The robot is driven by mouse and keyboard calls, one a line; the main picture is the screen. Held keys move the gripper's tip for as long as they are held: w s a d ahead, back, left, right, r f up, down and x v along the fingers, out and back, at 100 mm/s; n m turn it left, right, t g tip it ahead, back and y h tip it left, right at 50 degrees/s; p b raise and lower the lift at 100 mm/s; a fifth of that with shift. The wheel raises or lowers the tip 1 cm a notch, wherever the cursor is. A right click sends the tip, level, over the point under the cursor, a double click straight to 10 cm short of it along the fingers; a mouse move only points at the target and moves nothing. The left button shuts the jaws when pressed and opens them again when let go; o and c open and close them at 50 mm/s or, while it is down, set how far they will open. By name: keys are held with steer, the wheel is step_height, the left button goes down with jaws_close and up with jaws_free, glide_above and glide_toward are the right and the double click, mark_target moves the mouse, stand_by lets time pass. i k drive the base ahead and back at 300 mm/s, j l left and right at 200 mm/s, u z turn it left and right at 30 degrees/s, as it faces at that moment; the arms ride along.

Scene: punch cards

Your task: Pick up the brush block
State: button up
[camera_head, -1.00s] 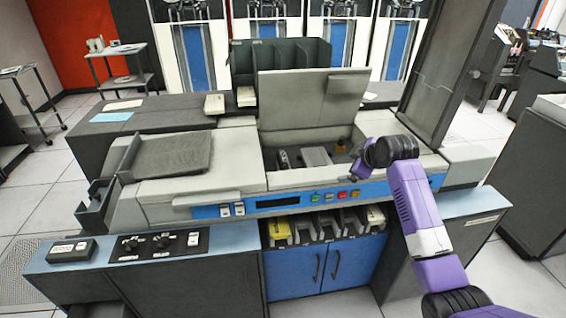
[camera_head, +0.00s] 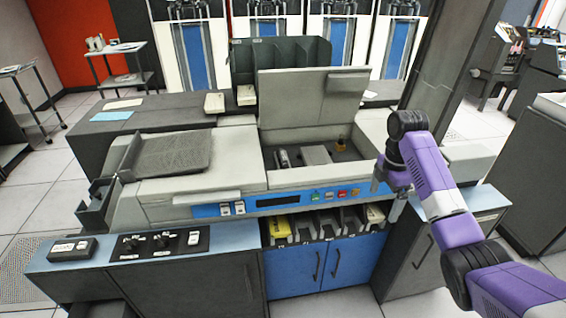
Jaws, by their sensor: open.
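The card machine (camera_head: 215,180) stands in front of me with its grey lid (camera_head: 312,108) raised. In its open bay I see a dark-and-light roller-like part (camera_head: 283,159), a flat grey block (camera_head: 316,155) and a small brass-coloured piece (camera_head: 341,145). I cannot tell for certain which is the brush block. My gripper (camera_head: 386,195) is open and points down at the machine's front right edge, to the right of and nearer than the bay. It looks empty and apart from those parts.
Buttons (camera_head: 328,195) line the blue front panel. Below it are several card slots, one holding yellow cards (camera_head: 279,228). A tall grey panel (camera_head: 440,75) rises at the bay's right. A dark divided rack (camera_head: 280,62) stands behind the lid. The bay's opening is clear from above.

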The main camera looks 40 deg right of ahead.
mark_target(282, 157)
steer(key=i, duration=1.5)
